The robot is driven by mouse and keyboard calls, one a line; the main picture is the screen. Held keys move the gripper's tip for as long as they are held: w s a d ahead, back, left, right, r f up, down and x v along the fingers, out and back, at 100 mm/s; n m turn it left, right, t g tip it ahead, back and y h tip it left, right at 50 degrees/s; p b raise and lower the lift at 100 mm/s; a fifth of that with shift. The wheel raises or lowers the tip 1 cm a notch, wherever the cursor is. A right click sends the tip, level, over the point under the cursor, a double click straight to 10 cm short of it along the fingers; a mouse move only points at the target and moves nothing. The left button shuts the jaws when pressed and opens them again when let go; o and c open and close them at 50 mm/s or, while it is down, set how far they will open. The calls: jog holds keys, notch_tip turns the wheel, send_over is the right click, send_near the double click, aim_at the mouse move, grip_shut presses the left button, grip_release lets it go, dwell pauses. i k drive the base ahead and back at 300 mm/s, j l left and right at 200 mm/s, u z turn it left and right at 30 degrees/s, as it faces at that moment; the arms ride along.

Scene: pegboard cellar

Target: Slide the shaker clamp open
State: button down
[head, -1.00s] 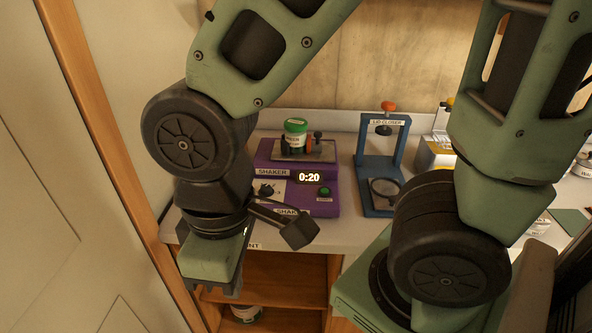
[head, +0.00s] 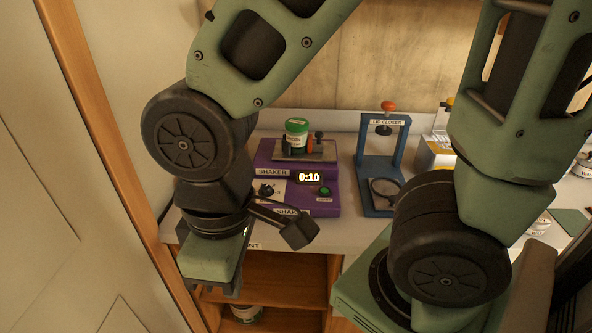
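The purple shaker (head: 326,181) stands on the counter, and its display (head: 309,177) reads 0:10. A white tub with a green lid (head: 297,126) stands upright on the shaker's grey platform (head: 322,153). A small dark clamp part with a knob (head: 319,137) is just right of the tub, at or against its side. I cannot tell whether the clamp grips the tub. A green start button (head: 325,191) and a dark dial (head: 266,190) are on the shaker's front. My gripper (head: 212,288) points down at the counter's front left, apart from the shaker; its finger gap is not clear.
A blue lid closer (head: 363,177) with an orange knob stands right of the shaker. A yellow and grey device (head: 436,153) is farther right, partly behind my arm. Below the counter is an open wooden shelf (head: 283,268) with a tub (head: 246,314) inside. A wall borders the left.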

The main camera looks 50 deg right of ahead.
aim_at(317, 146)
jog(key=l+z, duration=0.1)
jog(key=z, duration=0.25)
jog(key=i+l+z, duration=0.1)
jog(key=z, duration=0.6)
jog(key=i+l, duration=0.05)
jog(key=i, duration=0.05)
